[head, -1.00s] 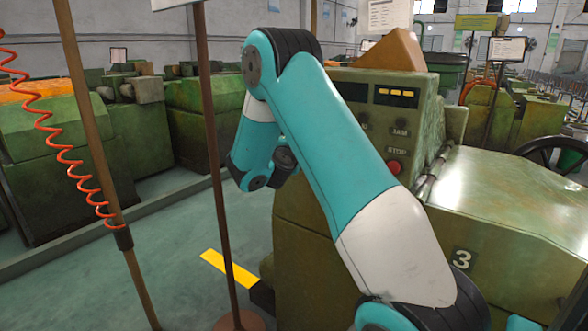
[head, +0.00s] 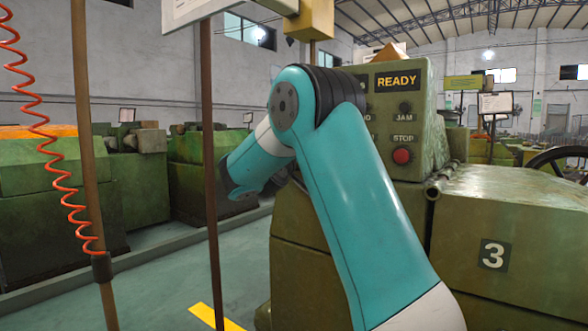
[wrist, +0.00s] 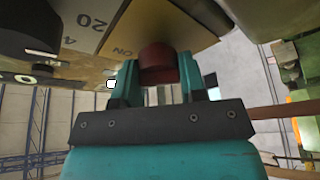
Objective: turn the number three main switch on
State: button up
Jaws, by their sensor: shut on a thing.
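The machine marked 3 (head: 494,255) stands at the right in the head view, and its panel display (head: 397,82) reads READY. In the wrist view a dark red knob (wrist: 157,56) sits against a yellow plate (wrist: 165,20) lettered ON. My gripper (wrist: 158,76) is shut on this red knob, with one finger at each side. The knob's far end and the rest of the plate's lettering are hidden. In the head view my forearm reaches away to the left of the panel, and the gripper and knob cannot be made out.
A brown post (head: 209,170) and a thicker pole (head: 88,150) with a coiled orange hose (head: 52,135) stand at the left. A red STOP button (head: 402,156) is on the panel. A yellow box (head: 310,18) is above it. Green machines (head: 50,200) line the left.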

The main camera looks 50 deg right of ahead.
jog(key=shift+m+h+b, duration=0.3)
jog(key=shift+m+b, duration=0.35)
jog(key=shift+m, duration=0.05)
jog(key=o, duration=0.9)
jog(key=b+v, duration=1.7)
jog(key=b, duration=0.5)
jog(key=shift+a, duration=0.2)
